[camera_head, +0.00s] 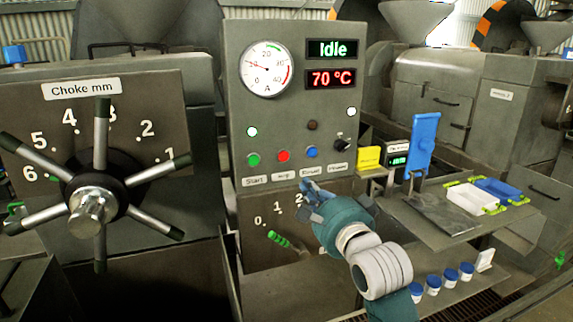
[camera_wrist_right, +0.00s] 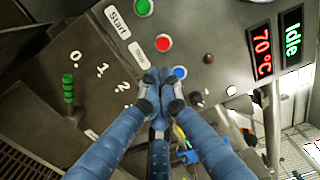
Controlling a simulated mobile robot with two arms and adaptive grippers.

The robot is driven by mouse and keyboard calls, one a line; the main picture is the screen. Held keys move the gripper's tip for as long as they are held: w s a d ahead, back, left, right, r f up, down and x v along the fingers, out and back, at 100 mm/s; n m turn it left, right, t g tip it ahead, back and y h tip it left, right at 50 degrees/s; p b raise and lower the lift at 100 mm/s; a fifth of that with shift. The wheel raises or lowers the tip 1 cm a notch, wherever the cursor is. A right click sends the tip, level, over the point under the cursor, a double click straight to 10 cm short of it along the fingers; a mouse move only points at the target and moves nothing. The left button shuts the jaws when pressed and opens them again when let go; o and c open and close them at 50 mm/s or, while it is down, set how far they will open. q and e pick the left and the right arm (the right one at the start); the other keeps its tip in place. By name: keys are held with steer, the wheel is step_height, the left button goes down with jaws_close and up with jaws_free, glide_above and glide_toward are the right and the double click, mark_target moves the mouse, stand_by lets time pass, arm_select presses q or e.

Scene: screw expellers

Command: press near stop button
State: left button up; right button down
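The red stop button (camera_head: 284,156) is on the grey control panel (camera_head: 236,120), between the green start button (camera_head: 254,160) and a blue button (camera_head: 312,152). A label reading Stop (camera_head: 286,177) is below it. In the right wrist view the red button (camera_wrist_right: 163,42) is just above my fingertips, unobstructed. My right gripper (camera_head: 310,187) is in front of the panel, below and to the right of the red button, apart from it in the picture. In the right wrist view its fingers (camera_wrist_right: 159,78) come together, shut and empty. My left gripper is not in view.
A choke handwheel (camera_head: 92,205) with long spokes stands at the left. A green-handled lever (camera_head: 280,240) sits below the buttons. The displays read Idle and 70 °C.

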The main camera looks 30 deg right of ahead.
mark_target(284, 160)
steer(key=p+x, duration=0.4)
steer(key=x, duration=0.9)
steer(key=shift+w+a+r, duration=0.1)
steer(key=shift+w+a, duration=0.05)
steer(key=shift+w, duration=0.45)
